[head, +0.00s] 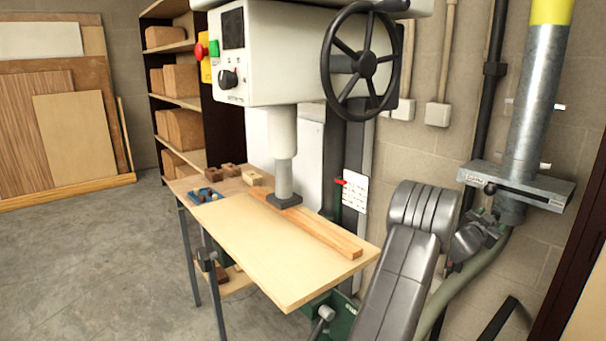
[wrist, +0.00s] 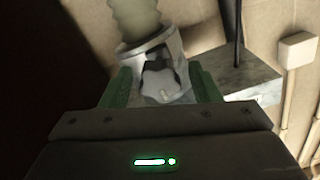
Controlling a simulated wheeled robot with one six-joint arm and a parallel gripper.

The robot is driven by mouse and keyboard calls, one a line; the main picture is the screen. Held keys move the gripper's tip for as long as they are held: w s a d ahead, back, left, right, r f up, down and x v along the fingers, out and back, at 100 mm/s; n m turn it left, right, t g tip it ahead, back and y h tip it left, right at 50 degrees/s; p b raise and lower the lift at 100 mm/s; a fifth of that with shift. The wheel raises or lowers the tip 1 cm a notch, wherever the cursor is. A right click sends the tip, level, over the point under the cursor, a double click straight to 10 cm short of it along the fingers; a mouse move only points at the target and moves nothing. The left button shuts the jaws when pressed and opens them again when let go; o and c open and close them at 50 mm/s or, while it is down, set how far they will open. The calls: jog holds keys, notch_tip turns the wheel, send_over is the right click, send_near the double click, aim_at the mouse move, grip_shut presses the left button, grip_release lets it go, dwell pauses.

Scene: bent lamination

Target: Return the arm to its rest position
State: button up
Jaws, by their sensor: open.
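My arm (head: 400,265) rises at the right of the head view, in front of the wall. My gripper (head: 487,228) is small and partly hidden there, just below the slide-gate plate (head: 520,187) of the metal duct (head: 538,90). In the wrist view, the two green fingers of my gripper (wrist: 159,82) stand apart. A grey lobed knob (wrist: 160,80) on a metal collar (wrist: 150,47) shows between them, with a ribbed hose (wrist: 137,18) beyond. I cannot tell whether the fingers touch it.
A drill press (head: 275,60) with a handwheel (head: 367,63) stands over a wooden table (head: 265,245) bearing a long strip (head: 320,232). A shelf (head: 180,100) holds wood blocks behind. A green hose (head: 460,275) runs beside my arm. Open floor (head: 90,260) lies at left.

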jog(key=n+p, duration=0.2)
jog(key=n, duration=0.1)
jog(key=shift+r+p, duration=0.15)
jog(key=shift+p, duration=0.25)
jog(key=shift+n+p, duration=0.35)
jog(key=shift+n, duration=0.15)
jog(key=shift+f, duration=0.2)
